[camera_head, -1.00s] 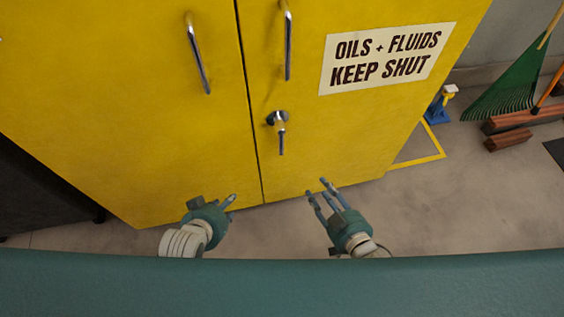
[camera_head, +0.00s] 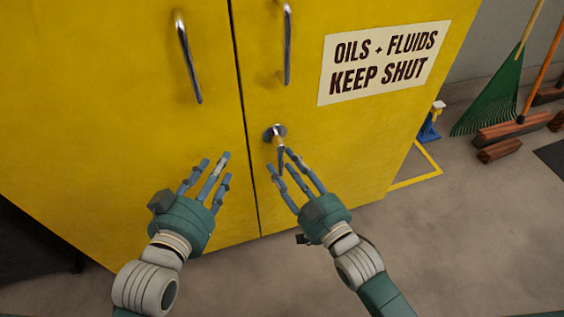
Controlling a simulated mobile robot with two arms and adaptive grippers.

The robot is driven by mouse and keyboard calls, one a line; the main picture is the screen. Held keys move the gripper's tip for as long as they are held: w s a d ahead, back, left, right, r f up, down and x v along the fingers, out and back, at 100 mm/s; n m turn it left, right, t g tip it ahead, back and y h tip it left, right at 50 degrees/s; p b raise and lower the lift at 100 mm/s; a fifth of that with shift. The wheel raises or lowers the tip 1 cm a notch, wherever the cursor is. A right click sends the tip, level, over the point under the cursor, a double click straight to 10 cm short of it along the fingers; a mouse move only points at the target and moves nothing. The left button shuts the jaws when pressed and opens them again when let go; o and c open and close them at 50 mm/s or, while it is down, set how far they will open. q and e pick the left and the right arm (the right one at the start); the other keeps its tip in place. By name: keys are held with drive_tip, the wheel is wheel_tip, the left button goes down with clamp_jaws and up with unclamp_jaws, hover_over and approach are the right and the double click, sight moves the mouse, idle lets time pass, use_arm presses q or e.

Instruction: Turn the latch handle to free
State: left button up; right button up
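The latch handle (camera_head: 281,156) is a small metal lever hanging straight down from a round metal boss (camera_head: 274,133) on the right door of a yellow cabinet (camera_head: 130,130). My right gripper (camera_head: 280,165) is open, its fingers pointing up at the latch, spread around the lever's lower end in the picture. I cannot tell whether they touch it. My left gripper (camera_head: 214,163) is open and empty in front of the left door, left of the seam between the doors.
Two upright bar handles, left (camera_head: 187,60) and right (camera_head: 287,45), are above the latch. A sign (camera_head: 383,62) is on the right door. A green rake (camera_head: 495,105), a broom head (camera_head: 500,150) and a blue object (camera_head: 430,125) stand at right. The floor at lower right is clear.

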use_arm(q)
drive_tip(key=shift+w+d+r+t, duration=0.2)
drive_tip(key=shift+r+t, duration=0.25)
drive_tip(key=shift+r, duration=0.4)
drive_tip(key=shift+w+d+r+t, duration=0.15)
drive_tip(key=shift+r+t, duration=0.3)
drive_tip(key=shift+r, duration=0.4)
use_arm(e)
drive_tip(key=shift+x, duration=1.3)
clamp_jaws()
